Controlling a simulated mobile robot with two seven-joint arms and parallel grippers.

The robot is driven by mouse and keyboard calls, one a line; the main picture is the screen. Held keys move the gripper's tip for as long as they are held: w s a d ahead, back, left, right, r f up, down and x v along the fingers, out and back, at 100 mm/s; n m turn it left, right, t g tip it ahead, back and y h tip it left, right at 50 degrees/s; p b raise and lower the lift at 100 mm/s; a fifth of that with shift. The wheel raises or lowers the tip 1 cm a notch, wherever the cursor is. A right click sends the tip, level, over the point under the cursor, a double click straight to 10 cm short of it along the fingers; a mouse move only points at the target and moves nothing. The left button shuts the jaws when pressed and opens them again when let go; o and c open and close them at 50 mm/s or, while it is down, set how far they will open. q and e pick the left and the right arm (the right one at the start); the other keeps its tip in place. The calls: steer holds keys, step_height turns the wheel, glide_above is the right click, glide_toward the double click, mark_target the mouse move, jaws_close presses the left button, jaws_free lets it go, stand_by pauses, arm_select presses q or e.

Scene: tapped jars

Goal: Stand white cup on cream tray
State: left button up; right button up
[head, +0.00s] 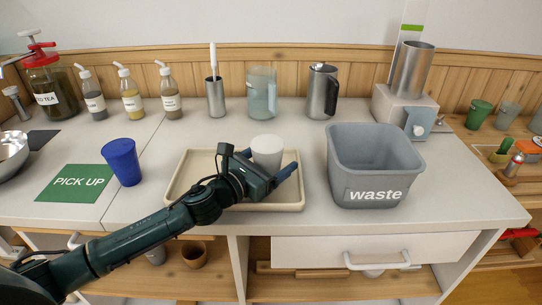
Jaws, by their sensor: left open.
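The white cup (267,149) stands upright on the cream tray (183,177), or just above it; its lower part is hidden behind my gripper. The tray lies on the counter left of the waste bin. My left gripper (289,171) is open, in front of the cup and over the tray, with its fingers pointing right. I cannot tell whether a finger touches the cup. My right gripper is not in view.
The grey waste bin (372,152) stands close to the tray's right. A blue cup (122,162) stands by the green pick up mat (75,183) at left. Bottles, a steel cup (216,98), a clear jug (262,94) and a steel pitcher (322,92) line the back.

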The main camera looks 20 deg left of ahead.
mark_target(271, 141)
arm_select(q)
steer(key=shift+r+p, duration=0.45)
steer(key=shift+p, duration=0.1)
steer(key=shift+r+p, duration=0.55)
steer(key=shift+r, duration=0.1)
steer(key=shift+r+p, duration=0.8)
steer(key=shift+r, duration=0.1)
steer(key=shift+r+p, duration=0.5)
steer(key=shift+p, duration=0.05)
step_height(271, 141, up, 2)
steer(key=shift+r+p, duration=0.15)
steer(key=shift+p, duration=1)
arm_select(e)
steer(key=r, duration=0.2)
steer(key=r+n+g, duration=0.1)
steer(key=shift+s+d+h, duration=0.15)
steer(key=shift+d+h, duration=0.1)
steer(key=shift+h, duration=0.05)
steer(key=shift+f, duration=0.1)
